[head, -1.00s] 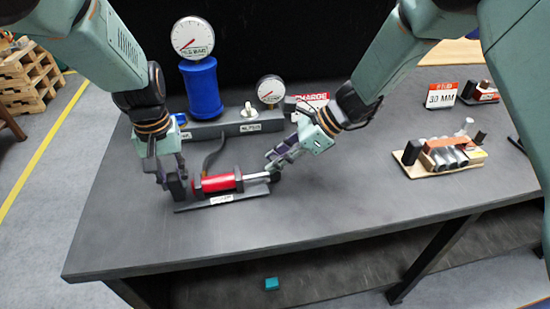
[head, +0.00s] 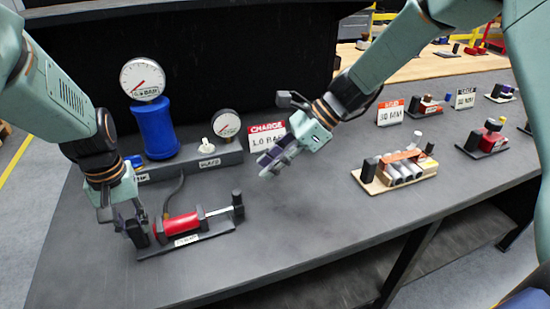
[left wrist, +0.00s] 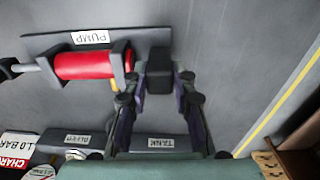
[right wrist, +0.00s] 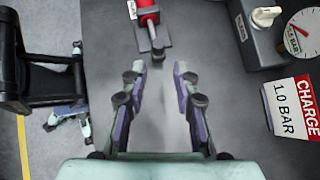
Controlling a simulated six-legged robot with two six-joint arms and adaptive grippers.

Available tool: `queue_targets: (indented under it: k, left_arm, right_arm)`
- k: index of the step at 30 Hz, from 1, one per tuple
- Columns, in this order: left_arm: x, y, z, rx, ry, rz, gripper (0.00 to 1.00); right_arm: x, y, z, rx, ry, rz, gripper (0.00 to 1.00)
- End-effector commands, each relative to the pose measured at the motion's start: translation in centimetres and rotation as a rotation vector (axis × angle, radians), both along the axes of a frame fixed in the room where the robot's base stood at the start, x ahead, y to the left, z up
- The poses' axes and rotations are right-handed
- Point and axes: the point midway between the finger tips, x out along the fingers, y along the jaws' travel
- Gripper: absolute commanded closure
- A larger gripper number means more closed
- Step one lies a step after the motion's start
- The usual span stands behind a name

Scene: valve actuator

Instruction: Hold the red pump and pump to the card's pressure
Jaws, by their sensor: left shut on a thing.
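The red pump (head: 180,225) lies on its black base plate on the table, with its bare rod and black end handle (head: 238,203) pointing right. My left gripper (head: 137,232) is shut on the black block at the pump's left end; the left wrist view shows this block (left wrist: 160,76) between the fingers. My right gripper (head: 272,160) is open and empty above the table, right of the handle and apart from it. The card (head: 267,137) reads "CHARGE 1.0 BAR". A large gauge (head: 142,79) tops the blue tank (head: 157,129); its needle points lower left.
A smaller gauge (head: 226,124) and a white bleed knob (head: 207,145) stand on the grey block behind the pump. A wooden tray of cylinders (head: 400,171) and other fixtures stand to the right. Table in front of my right gripper is clear.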

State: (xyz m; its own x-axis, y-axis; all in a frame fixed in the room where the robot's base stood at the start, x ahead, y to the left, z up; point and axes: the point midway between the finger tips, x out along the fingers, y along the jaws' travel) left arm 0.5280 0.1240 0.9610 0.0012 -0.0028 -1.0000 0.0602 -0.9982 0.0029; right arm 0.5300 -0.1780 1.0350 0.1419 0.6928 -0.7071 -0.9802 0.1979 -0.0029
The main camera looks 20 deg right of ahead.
Motion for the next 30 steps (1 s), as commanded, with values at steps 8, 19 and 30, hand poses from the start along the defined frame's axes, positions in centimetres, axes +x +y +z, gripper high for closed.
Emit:
queue_targets:
  k: [8, 19, 30]
  left_arm:
    - [0.0, 0.0, 0.0, 0.001, 0.001, 0.000, 1.00]
    - [0.0, 0.0, 0.0, 0.000, 0.000, 0.000, 1.00]
    - [0.0, 0.0, 0.0, 0.000, -0.001, 0.000, 1.00]
  right_arm:
    - [-0.2, -0.9, 0.9, -0.001, 0.002, 0.000, 0.70]
    - [-0.5, -2.7, 1.0, 0.005, -0.002, -0.004, 0.87]
    - [-1.7, -6.8, 0.0, 0.001, 0.003, -0.001, 1.00]
